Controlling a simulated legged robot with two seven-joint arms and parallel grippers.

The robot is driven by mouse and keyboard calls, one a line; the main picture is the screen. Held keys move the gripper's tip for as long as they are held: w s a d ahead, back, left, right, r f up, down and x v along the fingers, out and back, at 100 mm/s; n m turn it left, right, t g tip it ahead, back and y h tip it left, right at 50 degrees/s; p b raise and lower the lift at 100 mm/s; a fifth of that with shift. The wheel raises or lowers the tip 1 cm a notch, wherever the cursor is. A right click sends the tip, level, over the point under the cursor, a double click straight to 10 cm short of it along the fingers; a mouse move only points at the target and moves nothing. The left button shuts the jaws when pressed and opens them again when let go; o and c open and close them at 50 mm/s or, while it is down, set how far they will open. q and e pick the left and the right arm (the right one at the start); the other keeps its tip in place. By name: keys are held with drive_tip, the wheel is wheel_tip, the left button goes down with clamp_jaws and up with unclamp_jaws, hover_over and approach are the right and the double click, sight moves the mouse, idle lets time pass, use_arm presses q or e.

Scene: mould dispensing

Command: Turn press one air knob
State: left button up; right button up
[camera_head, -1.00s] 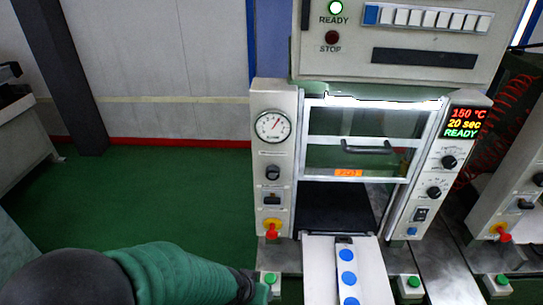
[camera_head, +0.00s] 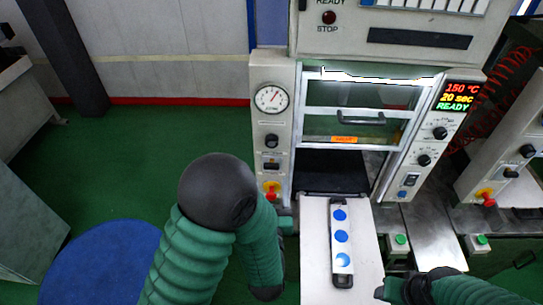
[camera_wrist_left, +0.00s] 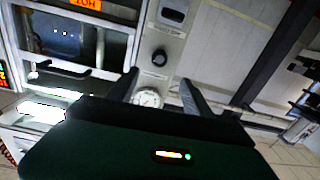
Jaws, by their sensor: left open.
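The black air knob (camera_head: 271,140) sits on press one's left panel, under the round pressure gauge (camera_head: 270,97). In the left wrist view the panel appears rolled round, with the knob (camera_wrist_left: 160,57) beyond my open left fingers (camera_wrist_left: 160,73) and the gauge (camera_wrist_left: 148,97) seen between them. The fingers are empty, and no contact with the knob shows. In the head view my left arm is bent in front of the panel's lower left; its fingers are not clear there. My right gripper (camera_head: 398,289) is dark at the bottom edge, and its jaws are unclear.
The press door (camera_head: 345,121) has a dark handle. A red-and-yellow knob (camera_head: 271,189) sits low on the left panel. A white slide plate (camera_head: 313,260) carries a strip with blue discs (camera_head: 341,236). Green buttons (camera_head: 400,240) stand right of it. Green floor lies left.

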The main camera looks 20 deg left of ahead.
sight(272, 145)
drive_tip(key=s+b+x, duration=0.1)
drive_tip(key=b+x, duration=0.4)
drive_tip(key=x, duration=0.2)
use_arm(q)
drive_tip(key=p+x, duration=0.4)
drive_tip(key=x, duration=1)
drive_tip(key=shift+w+r, duration=0.1)
drive_tip(key=shift+w, duration=0.2)
use_arm(e)
drive_tip(key=v, duration=0.4)
drive_tip(key=shift+w+r, duration=0.15)
drive_tip(key=shift+r, duration=0.05)
use_arm(q)
drive_tip(key=shift+c, duration=0.6)
clamp_jaws()
